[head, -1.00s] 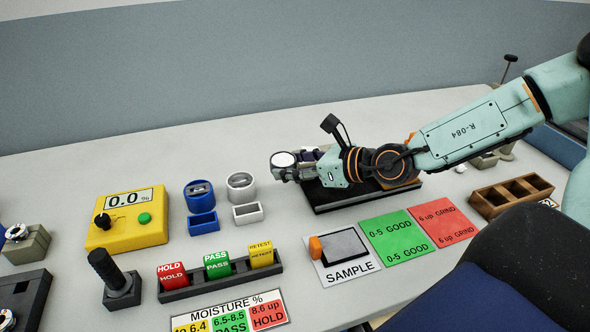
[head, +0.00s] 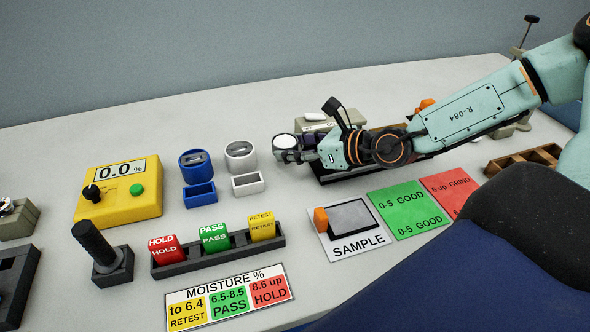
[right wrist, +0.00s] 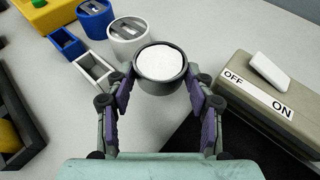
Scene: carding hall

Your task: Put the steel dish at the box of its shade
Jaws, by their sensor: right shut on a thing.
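My right gripper (right wrist: 160,88) is shut on the steel dish (right wrist: 152,85), a round grey dish with white matter filling its top. The dish also shows in the head view (head: 284,155) at the gripper's tip. It looks level. A small open blue box (head: 199,204) and a small open white box (head: 248,190) lie left of the dish. A blue cylinder (head: 196,175) and a white cylinder (head: 240,165), both with slotted tops, stand just behind them. In the right wrist view the dish is apart from the white box (right wrist: 80,78). My left gripper is out of view.
A yellow meter (head: 120,207) stands at left. A rack (head: 220,252) with coloured blocks and a SAMPLE card (head: 358,246) are nearer the front. A grey OFF/ON switch box (right wrist: 262,100) and a black base lie right of the dish.

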